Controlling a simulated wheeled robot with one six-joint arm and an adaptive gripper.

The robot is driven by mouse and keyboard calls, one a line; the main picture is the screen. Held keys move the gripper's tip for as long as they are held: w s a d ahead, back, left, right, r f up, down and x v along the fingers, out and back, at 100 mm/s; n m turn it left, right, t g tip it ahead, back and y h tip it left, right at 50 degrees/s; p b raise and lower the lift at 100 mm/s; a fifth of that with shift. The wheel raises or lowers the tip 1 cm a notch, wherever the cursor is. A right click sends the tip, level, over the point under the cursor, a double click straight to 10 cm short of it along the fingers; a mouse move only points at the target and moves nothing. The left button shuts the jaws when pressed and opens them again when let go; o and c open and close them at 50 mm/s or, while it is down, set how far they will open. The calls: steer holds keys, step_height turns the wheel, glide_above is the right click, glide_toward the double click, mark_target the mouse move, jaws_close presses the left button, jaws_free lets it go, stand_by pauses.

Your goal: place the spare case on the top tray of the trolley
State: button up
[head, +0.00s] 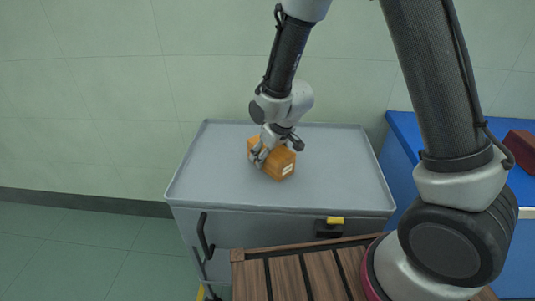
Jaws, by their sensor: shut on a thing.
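The spare case, an orange-brown box (281,171) with a small white label, is over the middle of the grey top tray (335,180) of the trolley. My gripper (264,155) is shut on it from above, with fingers across its upper left part. The gripper and wrist hide part of the case. The case looks low over the tray; I cannot tell whether its underside touches the surface.
The tray has a raised rim and is otherwise bare. The trolley has a black handle (206,236) and a yellow-topped latch (335,220) in front. A blue bench (401,160) with a dark red block (521,148) stands right. A wall is behind.

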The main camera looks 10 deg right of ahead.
steer(key=o, duration=1.3)
steer(key=shift+f, duration=0.1)
steer(key=v, duration=1.2)
steer(key=s+d+r+m+h, duration=0.1)
steer(key=s+d+r+m, duration=0.15)
steer(key=d+r, duration=0.45)
steer(key=s+d+r+m, duration=0.1)
steer(key=s+d+r, duration=0.35)
steer(key=d, duration=0.45)
steer(key=s+d+r+m+h, duration=0.1)
steer(key=s+d+r+m, duration=0.2)
steer(key=s+d, duration=0.6)
steer(key=s+r, duration=0.2)
steer(key=s, duration=0.1)
steer(key=shift+s+d+h, duration=0.25)
steer(key=shift+s+h, duration=0.05)
steer(key=shift+s, duration=0.1)
